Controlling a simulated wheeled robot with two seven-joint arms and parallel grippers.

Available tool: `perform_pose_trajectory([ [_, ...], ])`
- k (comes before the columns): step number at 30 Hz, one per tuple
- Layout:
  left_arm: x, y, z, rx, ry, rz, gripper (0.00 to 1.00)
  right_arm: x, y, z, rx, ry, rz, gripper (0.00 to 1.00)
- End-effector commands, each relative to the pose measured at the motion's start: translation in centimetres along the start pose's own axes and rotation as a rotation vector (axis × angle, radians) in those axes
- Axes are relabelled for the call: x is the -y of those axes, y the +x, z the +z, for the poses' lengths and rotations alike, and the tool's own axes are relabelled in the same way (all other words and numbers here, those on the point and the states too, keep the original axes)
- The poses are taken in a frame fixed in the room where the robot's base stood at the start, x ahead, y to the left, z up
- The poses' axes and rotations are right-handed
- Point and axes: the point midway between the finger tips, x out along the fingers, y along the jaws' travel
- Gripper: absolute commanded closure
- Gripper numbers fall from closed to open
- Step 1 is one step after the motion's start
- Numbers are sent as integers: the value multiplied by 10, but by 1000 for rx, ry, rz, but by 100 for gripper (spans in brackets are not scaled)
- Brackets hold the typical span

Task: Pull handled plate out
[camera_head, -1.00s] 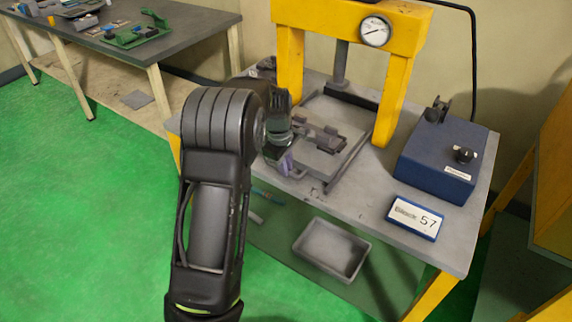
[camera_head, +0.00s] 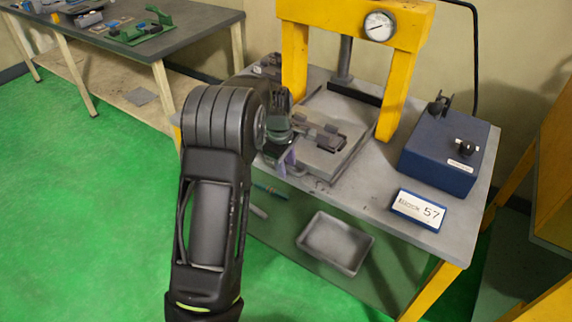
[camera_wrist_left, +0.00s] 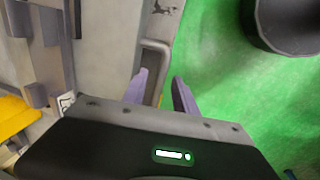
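The handled plate (camera_head: 334,158) lies flat on the grey bench under the yellow press, with dark blocks on it. In the left wrist view its grey loop-shaped handle (camera_wrist_left: 154,44) sticks out at the plate's edge, over the green floor. My left gripper (camera_head: 284,163) is at the plate's left front side, partly hidden by my arm. In the left wrist view its two purple fingers (camera_wrist_left: 161,82) are apart, and the handle's outer bar appears to run between them. I cannot tell whether they touch it. My right gripper is not in view.
The yellow press frame (camera_head: 293,60) with a gauge stands over the plate. A grey tray (camera_head: 335,243) sits below the bench top. Floor in front is clear.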

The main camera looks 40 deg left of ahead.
Motion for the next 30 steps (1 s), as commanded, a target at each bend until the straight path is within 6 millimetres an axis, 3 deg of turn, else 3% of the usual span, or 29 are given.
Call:
perform_pose_trajectory([
  [8,-1,-5,0,0,0,2,66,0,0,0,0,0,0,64],
  [21,-1,-68,0,0,1,3,66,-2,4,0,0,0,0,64],
  [30,0,-78,0,0,0,0,66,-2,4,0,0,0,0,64],
])
